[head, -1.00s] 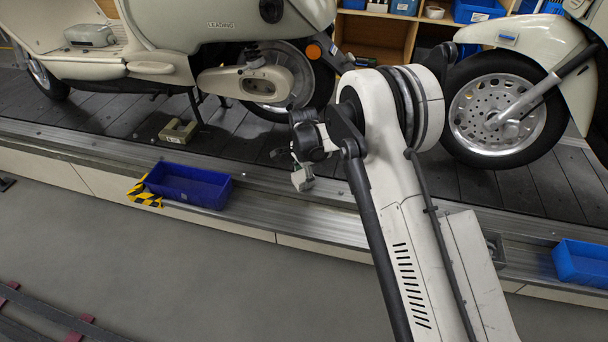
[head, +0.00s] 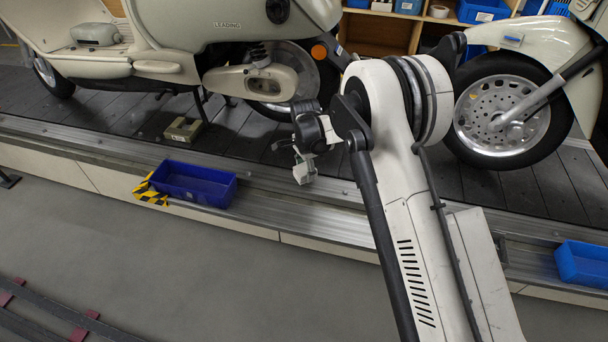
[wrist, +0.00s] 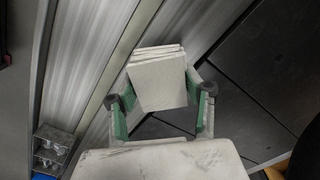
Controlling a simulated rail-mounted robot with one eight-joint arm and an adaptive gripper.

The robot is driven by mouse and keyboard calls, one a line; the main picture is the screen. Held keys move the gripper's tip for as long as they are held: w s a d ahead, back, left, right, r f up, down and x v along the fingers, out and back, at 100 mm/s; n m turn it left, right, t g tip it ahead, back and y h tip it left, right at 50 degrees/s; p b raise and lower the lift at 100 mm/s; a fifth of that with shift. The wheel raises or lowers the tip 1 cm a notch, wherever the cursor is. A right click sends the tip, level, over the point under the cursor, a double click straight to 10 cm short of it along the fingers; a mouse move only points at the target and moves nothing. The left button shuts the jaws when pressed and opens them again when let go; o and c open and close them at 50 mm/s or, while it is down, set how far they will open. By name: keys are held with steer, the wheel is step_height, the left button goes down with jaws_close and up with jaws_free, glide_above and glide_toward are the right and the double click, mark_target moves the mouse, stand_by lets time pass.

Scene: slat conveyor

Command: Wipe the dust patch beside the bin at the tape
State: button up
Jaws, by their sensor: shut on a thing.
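My gripper (wrist: 160,100) has its green-lined fingers shut on a folded, off-white cloth (wrist: 158,82), seen in the wrist view. In the head view my gripper (head: 304,160) hangs with the cloth (head: 304,173) over the conveyor's metal edge. It is to the right of a dark blue bin (head: 193,184) and apart from it. Yellow-and-black tape (head: 150,191) is at the bin's left end. I cannot make out a dust patch on the metal edge in either view.
Cream scooters stand on the dark slat conveyor (head: 250,140), with a wheel (head: 507,112) to the right of my arm. A small beige block (head: 183,129) lies on the slats. Another blue bin (head: 582,263) sits at the right. A metal bracket (wrist: 52,148) shows in the wrist view.

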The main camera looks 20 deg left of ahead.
steer(key=shift+r+p, duration=0.9)
steer(key=shift+r, duration=1.65)
